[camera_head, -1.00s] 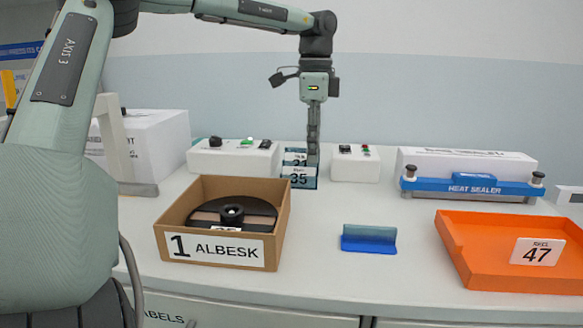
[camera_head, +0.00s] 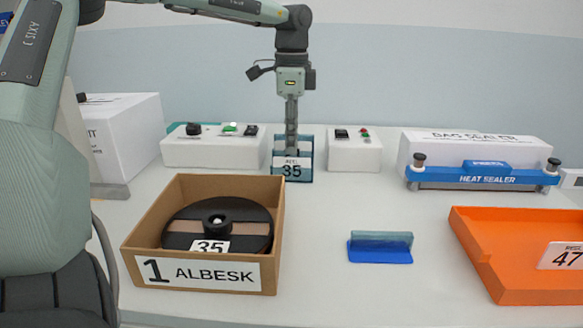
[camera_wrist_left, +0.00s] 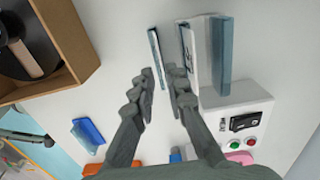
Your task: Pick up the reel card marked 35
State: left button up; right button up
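A reel card marked 35 (camera_head: 291,168) stands upright at the back of the table, in front of a teal holder (camera_head: 306,152). My left gripper (camera_head: 291,150) points down over it, its fingers reaching behind the card's top in the head view. In the left wrist view the card (camera_wrist_left: 157,57) shows nearly edge-on, between the two fingertips of the left gripper (camera_wrist_left: 161,75). The fingers are apart, with gaps beside the card. Another card reading 35 (camera_head: 210,246) sits at the reel in the cardboard box. My right gripper is not in view.
The box labelled 1 ALBESK (camera_head: 205,272) holds a black reel (camera_head: 245,222). White button boxes (camera_head: 215,151) (camera_head: 353,151) flank the holder. A blue stand (camera_head: 380,247), an orange tray (camera_head: 485,255) and a heat sealer (camera_head: 485,177) are to the right. The table's middle is clear.

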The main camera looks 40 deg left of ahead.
pick_arm(q)
notch_tip(320, 180, down, 4)
jog(key=shift+r, duration=0.2)
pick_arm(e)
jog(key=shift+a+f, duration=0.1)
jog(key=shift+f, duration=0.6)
pick_arm(q)
grip_shut()
